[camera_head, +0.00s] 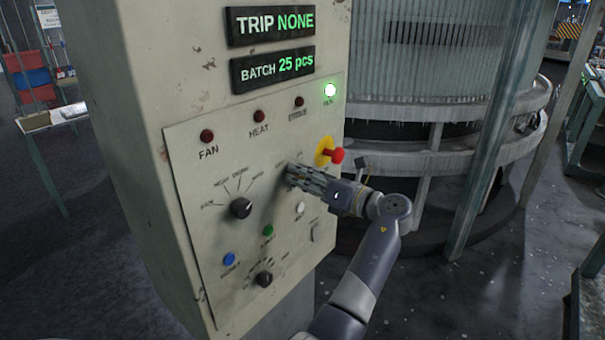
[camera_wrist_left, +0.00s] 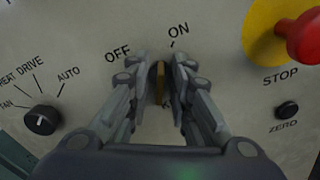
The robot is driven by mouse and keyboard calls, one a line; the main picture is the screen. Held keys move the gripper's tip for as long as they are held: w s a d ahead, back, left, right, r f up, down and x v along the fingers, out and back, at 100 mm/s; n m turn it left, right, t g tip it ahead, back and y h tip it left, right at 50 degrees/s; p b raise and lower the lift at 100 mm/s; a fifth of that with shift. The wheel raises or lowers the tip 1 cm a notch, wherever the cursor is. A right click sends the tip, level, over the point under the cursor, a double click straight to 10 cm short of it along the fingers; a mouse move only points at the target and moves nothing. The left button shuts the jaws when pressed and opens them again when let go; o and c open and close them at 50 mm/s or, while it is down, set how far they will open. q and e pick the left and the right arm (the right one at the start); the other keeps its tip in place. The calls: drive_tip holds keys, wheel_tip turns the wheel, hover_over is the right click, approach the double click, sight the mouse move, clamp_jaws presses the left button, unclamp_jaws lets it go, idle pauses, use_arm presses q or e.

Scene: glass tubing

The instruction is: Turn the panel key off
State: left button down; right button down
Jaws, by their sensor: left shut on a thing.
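The panel key (camera_wrist_left: 160,84) is a narrow brass-coloured piece on the beige panel face (camera_head: 185,165). It stands nearly upright in the left wrist view, below and between the OFF and ON labels, closer in line with ON. My left gripper (camera_wrist_left: 160,85) has its fingers on both sides of the key and is shut on it. In the head view my left gripper (camera_head: 290,174) reaches the panel from the right and hides the key. My right gripper is in neither view.
A red stop button (camera_head: 336,155) on a yellow disc sits close, up and right of the key. A black selector knob (camera_head: 241,208) is to the left. Displays above read TRIP NONE (camera_head: 272,23) and BATCH 25 pcs (camera_head: 273,69).

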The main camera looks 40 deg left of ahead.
use_arm(q)
drive_tip(key=shift+n, duration=1)
drive_tip(key=n, duration=0.2)
drive_tip(key=shift+n, duration=0.3)
drive_tip(key=n+b, duration=0.1)
drive_tip(key=n, duration=0.2)
drive_tip(key=shift+f+n+b, duration=0.15)
drive_tip(key=shift+n+b, duration=0.2)
drive_tip(key=shift+n, duration=0.05)
drive_tip(key=n+b, duration=0.2)
drive_tip(key=n, duration=0.1)
drive_tip(key=shift+s+n, duration=0.1)
drive_tip(key=shift+n, duration=0.3)
drive_tip(key=shift+n+b, duration=0.55)
drive_tip(key=shift+n, duration=0.35)
drive_tip(key=shift+r, duration=0.2)
drive_tip(key=c, duration=1.8)
unclamp_jaws()
drive_tip(key=shift+a, duration=0.1)
drive_tip(key=shift+a+f, duration=0.1)
